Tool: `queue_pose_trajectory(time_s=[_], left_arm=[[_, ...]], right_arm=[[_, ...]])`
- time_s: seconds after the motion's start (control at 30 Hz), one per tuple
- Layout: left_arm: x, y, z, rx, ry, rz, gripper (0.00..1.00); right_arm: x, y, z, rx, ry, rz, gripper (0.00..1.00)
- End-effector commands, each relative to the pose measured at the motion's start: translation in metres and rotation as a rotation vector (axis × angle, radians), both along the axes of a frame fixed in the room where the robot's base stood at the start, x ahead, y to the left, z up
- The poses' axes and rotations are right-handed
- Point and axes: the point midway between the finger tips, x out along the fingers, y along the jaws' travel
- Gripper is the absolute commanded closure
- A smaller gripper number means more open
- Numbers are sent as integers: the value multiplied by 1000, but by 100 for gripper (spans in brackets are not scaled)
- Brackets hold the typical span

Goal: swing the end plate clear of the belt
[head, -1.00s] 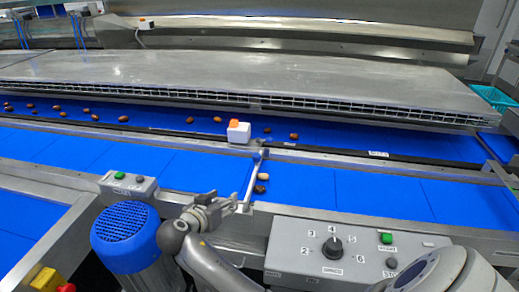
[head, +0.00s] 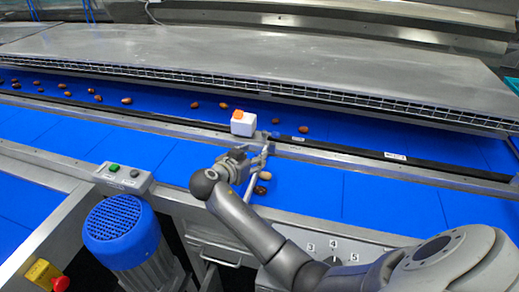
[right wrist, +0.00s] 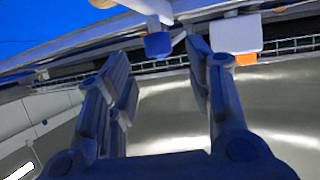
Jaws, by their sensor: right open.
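The end plate (head: 251,188) is a thin, pale bar standing across the near blue belt, with its far end by the belt's back rail. My left gripper is not in view.
A white box with an orange top (head: 243,124) stands on the rail close beyond my right gripper. Several dates lie on the far belt (head: 160,108) under a steel cover (head: 250,62). A blue motor (head: 115,220) and a button box (head: 123,178) are at the left.

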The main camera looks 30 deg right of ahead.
Motion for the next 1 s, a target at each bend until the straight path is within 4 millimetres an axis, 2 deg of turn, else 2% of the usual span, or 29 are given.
queue_pose_trajectory(time_s=[0.1, 0.3, 0.5, 0.67, 0.77, 1.0], left_arm=[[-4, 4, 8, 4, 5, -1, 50], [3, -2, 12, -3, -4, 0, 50], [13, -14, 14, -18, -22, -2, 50], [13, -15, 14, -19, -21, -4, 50], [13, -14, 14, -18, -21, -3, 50], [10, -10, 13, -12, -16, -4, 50]], right_arm=[[9, -19, -6, -4, 3, -2, 52], [19, -36, -15, -1, 0, 0, 52], [22, -41, -19, 1, 0, 1, 52], [22, -41, -19, 1, 0, 1, 52], [21, -41, -19, 1, 0, 1, 63], [21, -40, -19, 0, 0, 1, 94]])
